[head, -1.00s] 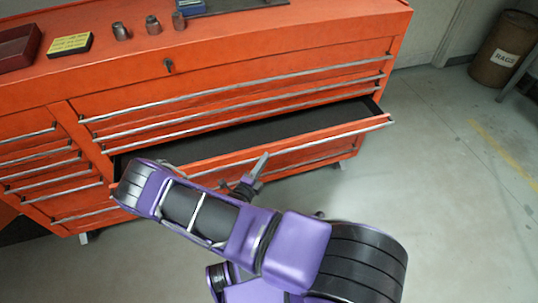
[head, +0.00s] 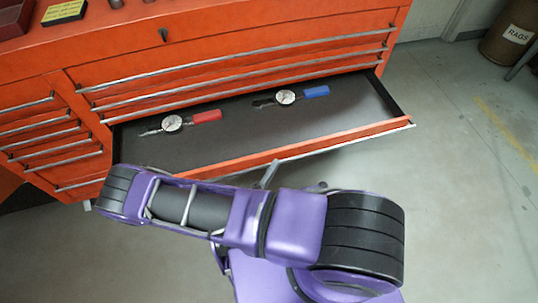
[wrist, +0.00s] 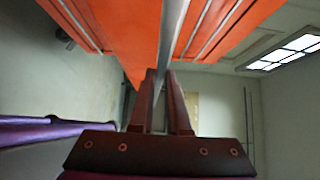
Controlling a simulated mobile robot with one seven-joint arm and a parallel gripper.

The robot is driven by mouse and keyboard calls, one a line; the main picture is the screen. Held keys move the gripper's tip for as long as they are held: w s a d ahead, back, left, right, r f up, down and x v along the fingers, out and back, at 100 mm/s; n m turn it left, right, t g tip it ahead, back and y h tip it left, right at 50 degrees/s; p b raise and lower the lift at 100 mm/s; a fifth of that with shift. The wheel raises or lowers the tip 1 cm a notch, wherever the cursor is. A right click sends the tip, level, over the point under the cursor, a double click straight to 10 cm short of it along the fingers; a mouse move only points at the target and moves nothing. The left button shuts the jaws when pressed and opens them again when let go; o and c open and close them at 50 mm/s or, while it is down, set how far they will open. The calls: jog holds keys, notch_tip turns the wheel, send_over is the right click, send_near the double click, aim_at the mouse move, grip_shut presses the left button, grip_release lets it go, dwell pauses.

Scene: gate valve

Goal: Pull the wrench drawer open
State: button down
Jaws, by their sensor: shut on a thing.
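The wrench drawer (head: 330,125) stands well out of the orange tool chest (head: 250,60) in the head view. Its dark liner is bare except for two dial tools, one with a red handle (head: 207,117) and one with a blue handle (head: 316,92). In the wrist view my gripper (wrist: 167,75) has its two fingers on either side of the drawer's silver handle bar (wrist: 172,35) and is shut on it. In the head view my purple arm hides most of the gripper and part of the drawer front's left half.
A yellow box (head: 63,11) and small sockets sit on the chest top. Other closed drawers with silver bars lie above and to the left. A brown rags bin (head: 510,35) stands at the far right. The floor (head: 465,180) right of the chest is clear.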

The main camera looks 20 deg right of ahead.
jog(key=shift+s, duration=0.8)
jog(key=c, duration=0.9)
grip_release()
jog(key=v, duration=1.7)
jog(key=shift+s+a, duration=0.15)
jog(key=shift+a, duration=0.05)
